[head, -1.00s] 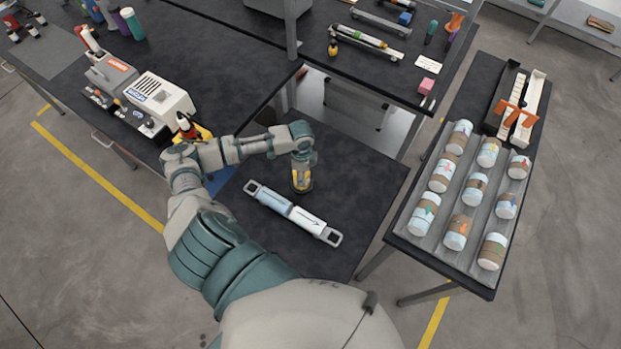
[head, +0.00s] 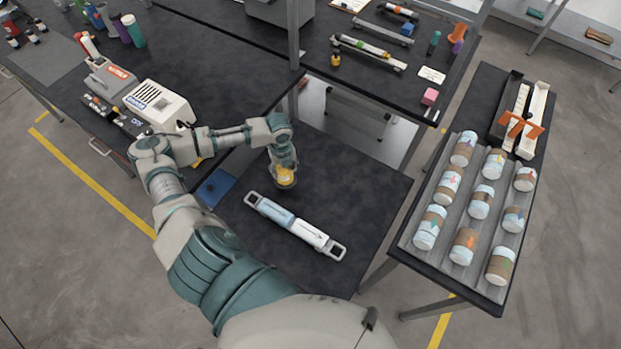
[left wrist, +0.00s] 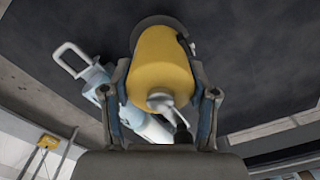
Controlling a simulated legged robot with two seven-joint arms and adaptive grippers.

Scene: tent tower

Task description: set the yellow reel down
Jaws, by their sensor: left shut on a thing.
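The yellow reel (head: 284,177) is at the end of my left arm, over the dark table in front of me. My left gripper (head: 283,164) is shut on it. In the left wrist view the yellow reel (left wrist: 163,65) fills the space between the two fingers of my left gripper (left wrist: 162,95), with a dark rim at its far end. Whether the reel touches the table top (head: 350,190) cannot be told. My right gripper is not in view.
A blue and white bar with end handles (head: 294,225) lies just in front of the reel. A blue pad (head: 216,188) lies to the left. A grey rack (head: 408,243) with several banded cylinders stands on the right table. The table's right part is clear.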

